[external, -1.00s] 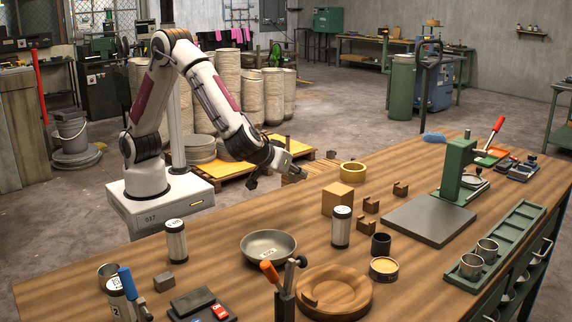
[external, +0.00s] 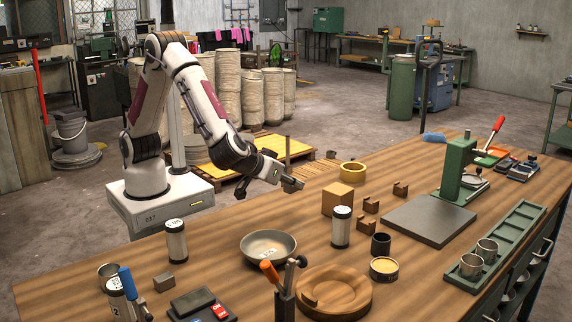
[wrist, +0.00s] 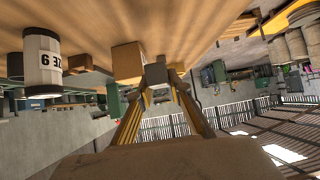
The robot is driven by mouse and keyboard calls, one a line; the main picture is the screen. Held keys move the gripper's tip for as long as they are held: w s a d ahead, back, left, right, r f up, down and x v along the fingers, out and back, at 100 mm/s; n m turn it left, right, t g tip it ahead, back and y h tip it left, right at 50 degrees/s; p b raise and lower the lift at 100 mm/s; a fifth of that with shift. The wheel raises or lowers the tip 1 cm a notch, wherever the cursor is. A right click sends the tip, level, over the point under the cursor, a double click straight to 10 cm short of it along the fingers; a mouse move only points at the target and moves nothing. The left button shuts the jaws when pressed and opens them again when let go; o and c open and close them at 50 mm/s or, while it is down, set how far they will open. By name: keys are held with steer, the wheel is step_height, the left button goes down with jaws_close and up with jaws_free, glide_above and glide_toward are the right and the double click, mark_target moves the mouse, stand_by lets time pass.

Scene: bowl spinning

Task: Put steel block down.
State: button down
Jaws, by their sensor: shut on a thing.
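My gripper (external: 284,181) is over the far edge of the wooden bench, left of the wooden cube. In the wrist view its two fingers (wrist: 157,90) close on a small grey block (wrist: 155,73), which looks like the steel block. The held block also shows as a small grey shape at the gripper's tip in the external view (external: 293,185). It appears held clear of the bench top; the exact gap is hard to tell. Another small grey block (external: 164,281) rests on the bench at the front left.
A wooden cube (external: 338,199), a brass ring (external: 353,172) and a white-and-black canister (external: 341,227) stand nearby. A grey bowl (external: 268,247) and a round wooden dish (external: 333,291) are nearer the front. A flat grey plate (external: 428,222) lies to the right. Bare bench shows left of the cube.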

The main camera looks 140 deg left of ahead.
steer(key=w+d+r+m+t, duration=0.1)
steer(key=w+d+t, duration=0.1)
steer(key=w+d, duration=0.6)
step_height(320, 180, up, 4)
glide_above(257, 251)
steer(key=shift+f+g, duration=0.25)
steer(key=shift+g, duration=0.15)
steer(key=shift+f, duration=0.1)
steer(key=shift+f, duration=3.05)
steer(key=shift+f, duration=0.1)
steer(key=shift+f, duration=1.75)
steer(key=shift+f, duration=0.6)
